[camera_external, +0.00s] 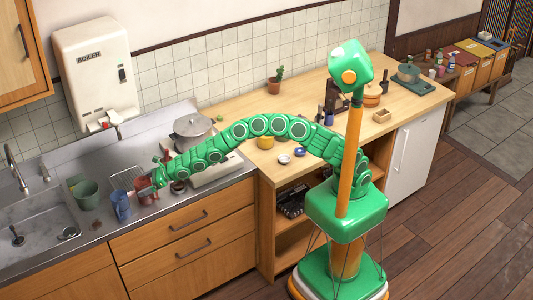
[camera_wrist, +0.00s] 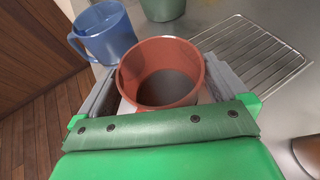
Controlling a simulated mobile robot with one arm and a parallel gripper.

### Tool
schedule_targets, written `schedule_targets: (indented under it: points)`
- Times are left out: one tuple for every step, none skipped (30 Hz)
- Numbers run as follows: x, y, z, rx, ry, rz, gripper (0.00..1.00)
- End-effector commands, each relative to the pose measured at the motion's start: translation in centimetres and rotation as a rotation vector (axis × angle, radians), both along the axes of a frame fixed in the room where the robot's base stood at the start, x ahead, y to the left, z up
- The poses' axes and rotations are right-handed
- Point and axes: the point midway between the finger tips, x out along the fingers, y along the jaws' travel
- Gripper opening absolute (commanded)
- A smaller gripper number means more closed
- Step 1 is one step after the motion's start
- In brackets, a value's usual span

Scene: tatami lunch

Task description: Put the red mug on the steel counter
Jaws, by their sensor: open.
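The red mug (camera_external: 146,190) stands upright on the steel counter (camera_external: 108,160), close to its front edge; its base is hidden in the wrist view. In the wrist view the red mug (camera_wrist: 150,55) is empty and sits between the two fingers of my gripper (camera_wrist: 160,70). The fingers are open, one on each side of the mug; I cannot tell whether they touch it. In the external view my gripper (camera_external: 156,178) reaches the mug from the right. The steel counter (camera_wrist: 220,14) also shows behind the mug in the wrist view.
A blue mug (camera_wrist: 104,34) stands close on the left, with a green cup (camera_external: 87,194) beyond it. A wire rack (camera_wrist: 255,55) lies beside the red mug. A steel pot (camera_external: 192,129) and a small dark reddish cup (camera_external: 178,187) are to the right. The sink (camera_external: 35,215) is at left.

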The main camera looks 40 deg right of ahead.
Motion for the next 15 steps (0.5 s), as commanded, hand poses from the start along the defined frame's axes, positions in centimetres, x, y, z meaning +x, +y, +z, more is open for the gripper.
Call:
schedule_targets:
  points:
    - [-0.1,-0.1,0.2,0.002,0.002,-0.001,1.0]
    - [-0.1,-0.2,0.3,0.003,0.001,-0.001,1.0]
    - [-0.1,-0.3,0.4,0.004,0.001,-0.002,1.0]
    - [-0.1,-0.5,0.5,0.004,0.0,-0.003,1.0]
    - [-0.2,-0.6,0.5,0.005,0.002,-0.004,1.0]
    - [-0.3,-0.7,0.7,0.004,0.0,-0.003,1.0]
    - [-0.3,-0.9,0.7,0.004,0.0,-0.004,1.0]
    - [-0.4,-1.0,0.8,0.003,0.0,-0.004,1.0]
    - [-0.4,-1.2,0.8,0.003,0.0,-0.004,1.0]
    - [-0.5,-1.3,0.8,0.002,0.0,-0.005,1.0]
    - [-0.5,-1.4,0.8,0.002,0.001,-0.004,1.0]
    - [-0.6,-1.5,0.9,0.002,0.0,-0.003,1.0]
    - [-0.7,-1.6,1.0,0.003,0.0,-0.003,1.0]
    - [-0.8,-1.7,1.0,0.003,0.0,-0.002,1.0]
    - [-0.8,-1.8,1.1,0.003,0.0,-0.002,1.0]
